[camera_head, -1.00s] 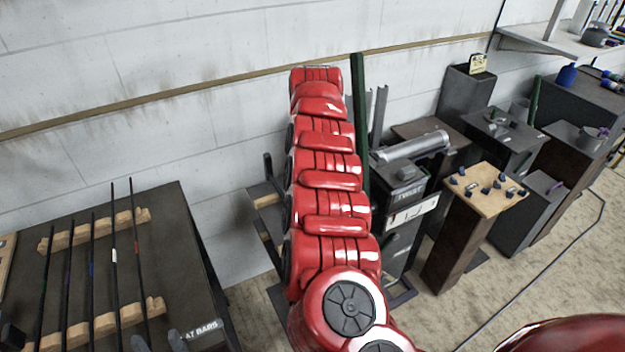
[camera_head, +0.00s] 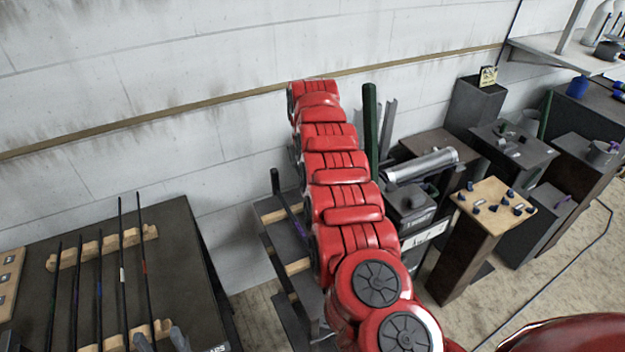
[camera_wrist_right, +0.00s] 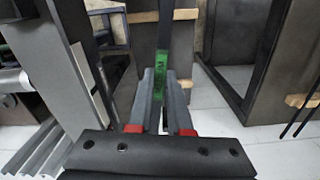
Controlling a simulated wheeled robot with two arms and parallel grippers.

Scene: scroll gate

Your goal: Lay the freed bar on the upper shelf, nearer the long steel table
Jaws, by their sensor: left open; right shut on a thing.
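In the right wrist view my right gripper (camera_wrist_right: 164,78) is shut on a dark bar (camera_wrist_right: 165,25) with a green band. The bar runs up and away from the fingertips; its far end is out of view. In the head view my red right arm hides its gripper. A dark green upright bar (camera_head: 370,130) shows just behind that arm; I cannot tell if it is the held one. A dark rack with wooden crosspieces (camera_head: 272,214) stands left of the arm, partly hidden by it. My left gripper (camera_head: 160,335) is open and empty at the lower left, by the dark table (camera_head: 180,240).
Thin rods (camera_head: 123,270) lie across notched wooden rests on the dark table. Right of my arm stand a silver cylinder (camera_head: 425,163), a wooden-topped pedestal (camera_head: 490,210) with small parts, and several dark stands. A white wall closes off the back.

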